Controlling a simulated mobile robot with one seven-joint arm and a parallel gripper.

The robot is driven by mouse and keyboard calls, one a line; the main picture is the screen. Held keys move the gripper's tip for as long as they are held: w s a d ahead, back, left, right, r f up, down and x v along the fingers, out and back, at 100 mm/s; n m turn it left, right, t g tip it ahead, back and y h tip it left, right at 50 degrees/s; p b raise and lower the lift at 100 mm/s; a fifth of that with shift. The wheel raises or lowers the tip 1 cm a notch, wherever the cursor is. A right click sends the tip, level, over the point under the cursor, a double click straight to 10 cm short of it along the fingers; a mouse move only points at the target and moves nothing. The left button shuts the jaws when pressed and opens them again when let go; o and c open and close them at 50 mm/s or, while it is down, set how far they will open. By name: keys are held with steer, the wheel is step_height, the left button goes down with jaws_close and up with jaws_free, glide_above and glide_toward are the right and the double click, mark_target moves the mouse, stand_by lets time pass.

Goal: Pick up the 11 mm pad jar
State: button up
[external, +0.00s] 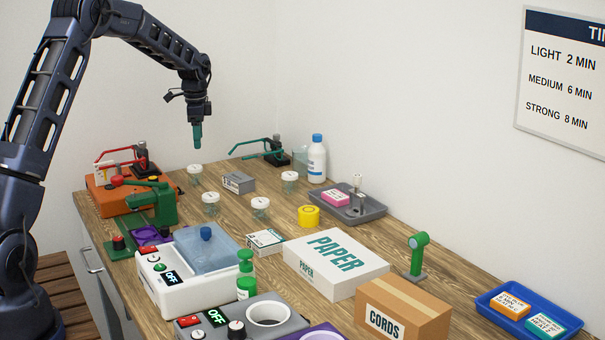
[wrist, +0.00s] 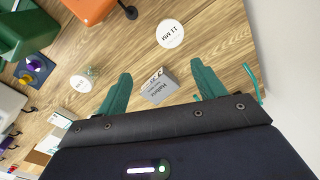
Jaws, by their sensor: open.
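The 11 mm pad jar has a round white lid (wrist: 170,34) marked "11 MM" in the upper middle of the wrist view. By its place near the orange base, it looks to be the far-left white-lidded jar (external: 195,169) in the external view, where its label is too small to read. My gripper (external: 197,146) hangs above the far part of the bench, pointing down. In the wrist view its green fingers (wrist: 161,70) are apart with nothing held. The jar lies beyond the fingertips, apart from them.
A grey bulb box (external: 238,183) stands near the jar and shows between the fingers in the wrist view (wrist: 158,86). Other white-lidded jars (external: 211,198) (external: 260,203) (external: 290,177) stand nearby. An orange base (external: 108,204) and green press (external: 158,205) are left. A white bottle (external: 317,160) stands behind.

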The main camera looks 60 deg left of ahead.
mark_target(195, 167)
steer(key=a+f, duration=0.3)
step_height(195, 167, down, 5)
steer(key=shift+f, duration=0.15)
steer(key=shift+s+f, duration=0.15)
steer(key=shift+f, duration=1.2)
steer(key=shift+s+f, duration=0.15)
steer(key=shift+f, duration=1.2)
steer(key=c, duration=1.1)
